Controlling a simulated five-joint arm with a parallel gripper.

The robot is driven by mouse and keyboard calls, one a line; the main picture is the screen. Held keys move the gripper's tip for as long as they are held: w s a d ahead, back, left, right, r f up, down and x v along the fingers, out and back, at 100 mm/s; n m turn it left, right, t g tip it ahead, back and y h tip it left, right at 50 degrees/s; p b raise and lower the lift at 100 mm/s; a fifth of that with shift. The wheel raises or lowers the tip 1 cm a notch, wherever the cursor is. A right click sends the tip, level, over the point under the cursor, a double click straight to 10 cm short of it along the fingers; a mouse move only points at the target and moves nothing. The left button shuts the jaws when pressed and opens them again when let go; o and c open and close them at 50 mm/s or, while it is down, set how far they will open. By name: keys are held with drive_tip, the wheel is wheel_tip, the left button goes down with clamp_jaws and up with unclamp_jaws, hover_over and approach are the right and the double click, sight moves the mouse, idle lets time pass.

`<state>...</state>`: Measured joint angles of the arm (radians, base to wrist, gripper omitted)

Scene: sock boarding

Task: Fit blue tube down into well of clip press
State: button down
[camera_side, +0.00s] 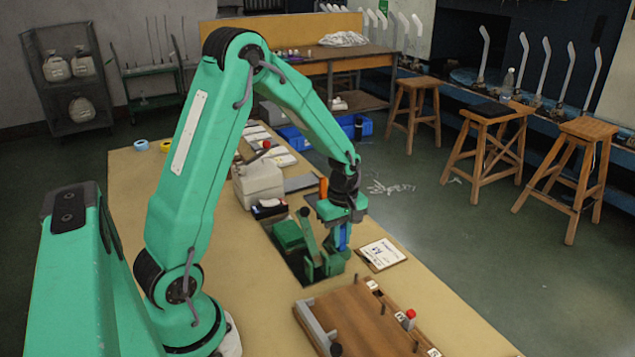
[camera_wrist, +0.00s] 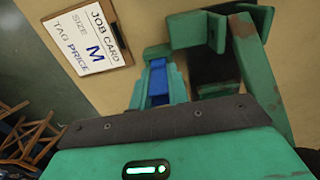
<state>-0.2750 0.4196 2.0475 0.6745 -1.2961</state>
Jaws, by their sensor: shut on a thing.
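The blue tube (camera_side: 343,237) is upright between the fingers of my gripper (camera_side: 342,240), which is shut on it. In the wrist view the blue tube (camera_wrist: 158,78) shows between the green fingers of my gripper (camera_wrist: 157,88). The clip press (camera_side: 289,235) is green and stands on the table directly by my gripper. In the wrist view the clip press (camera_wrist: 200,32) is right of the tube. The tube's lower end is hidden, and I cannot tell whether it is in the well.
A job card on a clipboard (camera_side: 381,254) lies right of the press. A wooden board with pegs (camera_side: 365,322) is on the near table. The bare table (camera_side: 250,300) left of the board is clear.

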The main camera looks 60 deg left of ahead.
sight(341, 245)
drive_tip(key=shift+f, duration=0.45)
drive_tip(key=c, duration=1.3)
unclamp_jaws()
drive_tip(key=shift+r, duration=3.9)
drive_tip(key=shift+r, duration=0.1)
drive_tip(key=s+d+r+m+t, duration=0.2)
drive_tip(key=s+d+r+m, duration=0.1)
drive_tip(key=s+r+m, duration=0.1)
drive_tip(key=s+d+r+m+t, duration=0.1)
drive_tip(key=s+d+r+m, duration=0.3)
drive_tip(key=m, duration=0.4)
drive_tip(key=s+d+r+m+t, duration=0.2)
drive_tip(key=s+d+r+m, duration=0.2)
drive_tip(key=s, duration=0.4)
drive_tip(key=shift+r+m+t, duration=0.3)
drive_tip(key=shift+r+m, duration=0.6)
drive_tip(key=shift+m, duration=0.1)
